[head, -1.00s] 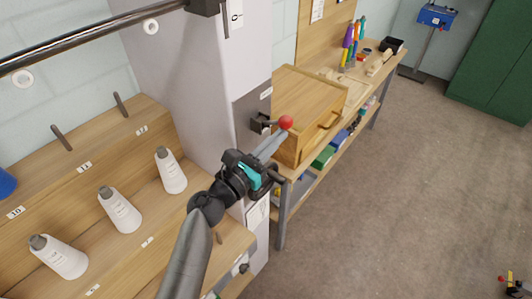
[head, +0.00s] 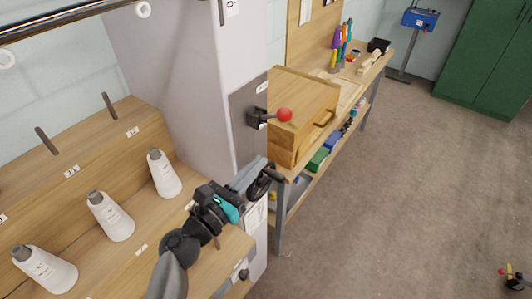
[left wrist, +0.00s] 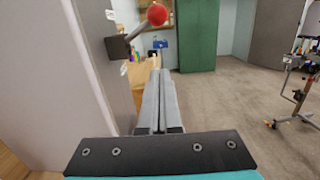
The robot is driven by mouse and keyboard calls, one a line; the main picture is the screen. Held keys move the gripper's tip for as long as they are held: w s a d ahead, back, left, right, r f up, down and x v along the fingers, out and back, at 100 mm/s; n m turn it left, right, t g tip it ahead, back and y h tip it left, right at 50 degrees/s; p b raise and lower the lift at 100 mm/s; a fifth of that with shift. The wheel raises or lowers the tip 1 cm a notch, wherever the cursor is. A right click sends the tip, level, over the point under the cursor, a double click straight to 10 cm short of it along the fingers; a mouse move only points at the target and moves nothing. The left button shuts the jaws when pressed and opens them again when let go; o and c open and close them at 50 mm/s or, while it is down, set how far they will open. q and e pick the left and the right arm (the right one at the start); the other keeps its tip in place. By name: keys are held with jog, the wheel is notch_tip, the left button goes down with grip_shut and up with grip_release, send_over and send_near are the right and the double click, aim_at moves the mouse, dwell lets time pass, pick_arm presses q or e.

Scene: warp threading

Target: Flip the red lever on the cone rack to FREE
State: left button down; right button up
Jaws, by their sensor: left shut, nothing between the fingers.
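The red lever has a round red knob (head: 285,115) on a short dark arm and a black mount (head: 256,118), fixed to the dark grey plate on the side of the grey post (head: 240,140). The arm sticks out to the right, near level, in the head view. In the left wrist view, the red knob (left wrist: 157,14) is at the top, above the fingers. My left gripper (head: 262,165) is shut and empty, below the lever and apart from it. Its fingers (left wrist: 157,80) also show in the left wrist view. The label writing is too small to read. My right gripper is not in view.
A wooden workbench (head: 357,125) with a wooden box (head: 302,100) stands behind the lever. A black handwheel (head: 262,187) is close to my gripper. White cones (head: 163,174) stand on the wooden rack at left.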

pick_arm(q)
jog(key=shift+v, duration=1.75)
jog(key=s+a+f+m+g+y+b, duration=0.1)
jog(key=s+f+m+g+y+b, duration=0.2)
jog(key=f, duration=0.9)
jog(key=s+a+f+m+g+y+b, duration=0.1)
jog(key=s+f+m+g, duration=0.3)
jog(key=f, duration=0.8)
jog(key=s+a+f+m+y+b, duration=0.2)
jog(key=f+m, duration=0.2)
jog(key=f, duration=0.8)
jog(key=s+a+f+m+g+y+b, duration=0.1)
jog(key=s+a+f+m+g+b, duration=0.1)
jog(key=s+f+m, duration=0.4)
jog(key=s+a+f+m+g+y+b, duration=0.2)
jog(key=s+a+f+m, duration=0.3)
jog(key=s, duration=0.8)
jog(key=s+a+f+m+g+y+b, duration=0.2)
jog(key=s+a+f+m+g, duration=0.1)
jog(key=s+f+m, duration=0.6)
notch_tip(320, 180, down, 4)
jog(key=shift+s+a+r, duration=0.2)
jog(key=shift+s+a, duration=0.1)
jog(key=shift+a, duration=0.05)
